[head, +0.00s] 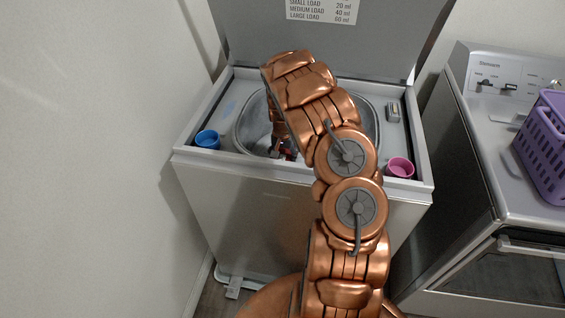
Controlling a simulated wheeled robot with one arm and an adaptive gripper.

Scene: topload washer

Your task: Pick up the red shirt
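The top-load washer (270,195) stands in front of me with its lid (330,40) raised. My copper-coloured arm reaches over the front edge and bends down into the open drum (245,126). My gripper (280,150) is low in the drum opening, mostly hidden behind the arm and the front rim. A small dark red patch (290,153) shows beside it. It may be part of the red shirt, but it is too small to be sure. Whether the gripper touches it or holds it cannot be seen.
A blue cup (208,139) sits at the washer top's left front corner and a pink cup (400,167) at its right front corner. At right, a second appliance (490,130) carries a purple basket (545,150). A wall stands close at left.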

